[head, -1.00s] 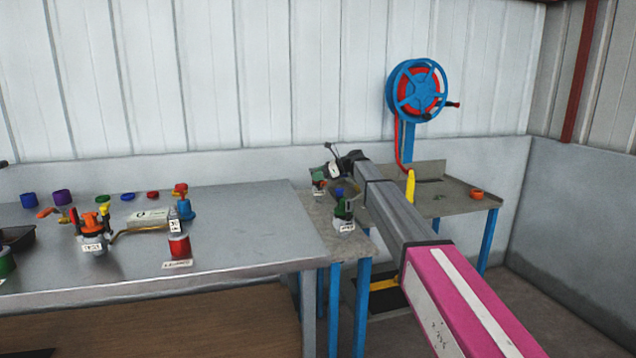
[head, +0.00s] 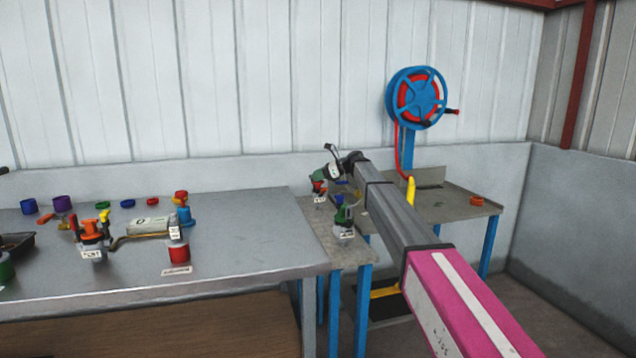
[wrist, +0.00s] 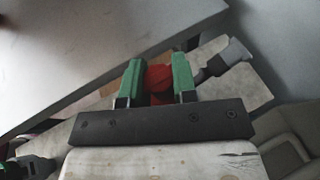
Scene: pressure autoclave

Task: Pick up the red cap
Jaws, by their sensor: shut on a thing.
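The red cap (wrist: 158,78) shows in the wrist view as a round red piece between the two green fingers of my gripper (wrist: 159,82). The fingers touch it on both sides. In the head view my gripper (head: 320,178) is at the far end of my arm, over the narrow grey table, with a small red patch at its fingertips. What lies under the cap is mostly hidden, so I cannot tell if it is clear of the surface below.
A green device with a blue top (head: 343,215) stands close in front of my gripper. The big metal table (head: 240,235) at left holds several coloured caps, valve fittings and a red can (head: 179,253). A hose reel (head: 417,97) hangs behind, right of my gripper.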

